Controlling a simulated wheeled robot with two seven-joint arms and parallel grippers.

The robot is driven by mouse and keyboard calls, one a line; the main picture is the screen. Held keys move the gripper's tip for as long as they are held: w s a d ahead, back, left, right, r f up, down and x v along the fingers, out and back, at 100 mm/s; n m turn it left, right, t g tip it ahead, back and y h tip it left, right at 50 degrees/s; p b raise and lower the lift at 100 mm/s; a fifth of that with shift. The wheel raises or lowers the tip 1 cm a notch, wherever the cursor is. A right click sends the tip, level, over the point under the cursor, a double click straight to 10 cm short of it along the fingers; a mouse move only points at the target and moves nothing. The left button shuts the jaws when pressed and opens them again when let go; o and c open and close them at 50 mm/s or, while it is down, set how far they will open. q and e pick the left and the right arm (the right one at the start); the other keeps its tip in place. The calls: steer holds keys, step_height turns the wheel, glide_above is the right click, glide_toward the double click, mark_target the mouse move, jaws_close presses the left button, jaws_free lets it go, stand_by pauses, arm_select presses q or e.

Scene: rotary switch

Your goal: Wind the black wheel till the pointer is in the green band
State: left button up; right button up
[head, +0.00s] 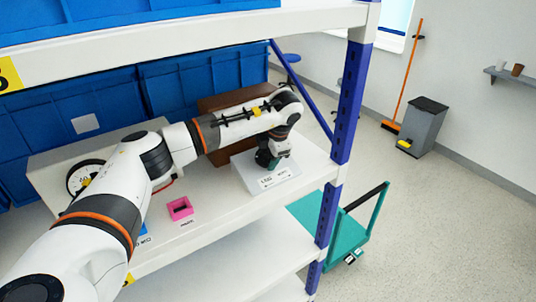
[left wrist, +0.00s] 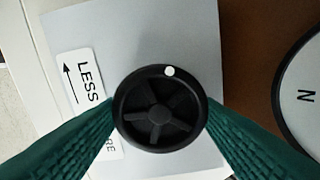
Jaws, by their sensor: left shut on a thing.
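The black wheel (left wrist: 158,108) is a round, spoked knob with a white dot near its top rim, on a light grey plate (left wrist: 190,40). My left gripper (left wrist: 160,115) has its green fingers at both sides of the wheel, shut on it. In the head view my left gripper (head: 268,158) is over the grey box (head: 265,182) on the shelf, hiding the wheel. A label (left wrist: 80,80) reads LESS with an arrow; another below is partly covered. A round gauge (head: 84,177) at the left is partly behind my arm; its pointer and band cannot be read. My right gripper is not in view.
A pink square holder (head: 180,208) lies on the white shelf left of the grey box. Blue crates (head: 175,85) stand behind. A blue rack post (head: 345,110) rises at the right. A dial marked N (left wrist: 302,95) is beside the plate.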

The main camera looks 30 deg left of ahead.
arm_select(q)
steer(key=o, duration=1)
steer(key=b+v, duration=0.4)
steer(key=v, duration=0.8)
steer(key=shift+s, duration=0.1)
